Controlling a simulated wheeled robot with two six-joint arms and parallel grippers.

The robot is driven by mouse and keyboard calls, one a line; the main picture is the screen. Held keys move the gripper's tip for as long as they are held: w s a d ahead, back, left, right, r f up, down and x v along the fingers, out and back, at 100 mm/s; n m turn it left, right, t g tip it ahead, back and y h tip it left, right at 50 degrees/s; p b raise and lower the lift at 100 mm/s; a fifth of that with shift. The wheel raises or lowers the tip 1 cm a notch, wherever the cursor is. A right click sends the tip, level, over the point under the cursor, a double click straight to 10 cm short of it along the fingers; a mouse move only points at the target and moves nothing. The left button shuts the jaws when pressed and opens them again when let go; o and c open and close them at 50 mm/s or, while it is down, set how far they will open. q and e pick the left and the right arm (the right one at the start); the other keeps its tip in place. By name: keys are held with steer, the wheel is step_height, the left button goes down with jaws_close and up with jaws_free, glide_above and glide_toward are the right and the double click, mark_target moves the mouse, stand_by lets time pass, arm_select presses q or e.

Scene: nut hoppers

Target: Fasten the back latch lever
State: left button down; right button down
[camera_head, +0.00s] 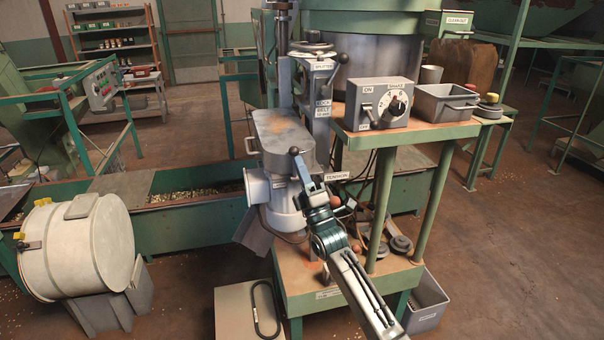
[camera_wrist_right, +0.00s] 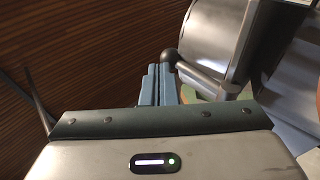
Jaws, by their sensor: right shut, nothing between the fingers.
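A grey latch lever with a dark ball knob (camera_head: 295,151) is on the front of the grey mill housing (camera_head: 277,130). In the right wrist view its knob (camera_wrist_right: 169,55) and grey rod (camera_wrist_right: 200,76) run toward a round metal body. My right gripper (camera_head: 308,177) reaches up from the lower right. Its blue fingers (camera_wrist_right: 158,84) are shut and empty, with their tips right beside the knob; whether they touch it I cannot tell. Another dark-knobbed lever (camera_head: 342,58) is higher up at the back right of the machine. My left gripper is out of view.
A green stand to the right carries a grey switch box (camera_head: 381,103) and a grey bin (camera_head: 443,103). Its green posts (camera_head: 382,205) stand close to my right arm. A white drum (camera_head: 76,246) is at the left. Open floor lies at the right.

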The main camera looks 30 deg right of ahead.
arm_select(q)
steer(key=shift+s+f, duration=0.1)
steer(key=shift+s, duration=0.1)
arm_select(e)
steer(key=shift+w+r, duration=0.15)
steer(key=shift+w, duration=0.15)
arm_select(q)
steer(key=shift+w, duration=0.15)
arm_select(e)
steer(key=shift+d+r, duration=0.1)
steer(key=shift+r, duration=0.05)
